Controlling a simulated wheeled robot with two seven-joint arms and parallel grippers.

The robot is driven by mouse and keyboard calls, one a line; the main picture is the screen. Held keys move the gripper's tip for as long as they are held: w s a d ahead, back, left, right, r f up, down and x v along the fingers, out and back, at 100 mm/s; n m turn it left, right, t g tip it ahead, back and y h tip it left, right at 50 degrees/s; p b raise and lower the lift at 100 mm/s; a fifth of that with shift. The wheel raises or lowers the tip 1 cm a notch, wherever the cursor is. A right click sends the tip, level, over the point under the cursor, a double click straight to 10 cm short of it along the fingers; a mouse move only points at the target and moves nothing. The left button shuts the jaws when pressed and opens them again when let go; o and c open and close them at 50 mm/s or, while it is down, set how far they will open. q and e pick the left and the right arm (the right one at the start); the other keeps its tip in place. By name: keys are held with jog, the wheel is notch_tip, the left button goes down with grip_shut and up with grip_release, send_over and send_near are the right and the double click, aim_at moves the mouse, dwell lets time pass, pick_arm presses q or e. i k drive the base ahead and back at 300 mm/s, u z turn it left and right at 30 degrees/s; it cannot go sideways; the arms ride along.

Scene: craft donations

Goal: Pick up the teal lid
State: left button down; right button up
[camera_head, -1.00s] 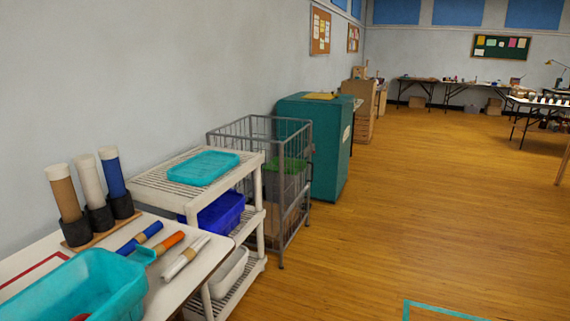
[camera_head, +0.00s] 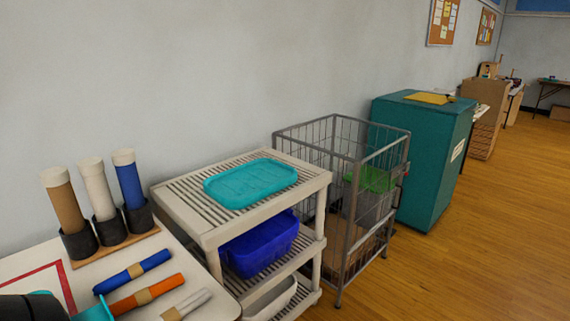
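The teal lid (camera_head: 250,183) lies flat on the slatted top of a white shelf unit (camera_head: 204,237). Nothing rests on it and its whole upper face shows. A dark, rounded shape shows at the bottom left corner, and I cannot tell whether it is part of my arm.
A blue bin (camera_head: 262,247) sits on the shelf below. A wire cage cart (camera_head: 345,262) stands right of the shelf, with a teal cabinet (camera_head: 432,165) beyond. A white table (camera_head: 140,310) with upright tubes and rolls is at left. Open floor (camera_head: 480,270) lies right.

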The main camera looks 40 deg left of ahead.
aim_at(240, 186)
jog(key=i, duration=2.25)
jog(key=u, duration=3.8)
jog(key=i, duration=0.5)
jog(key=u, duration=0.05)
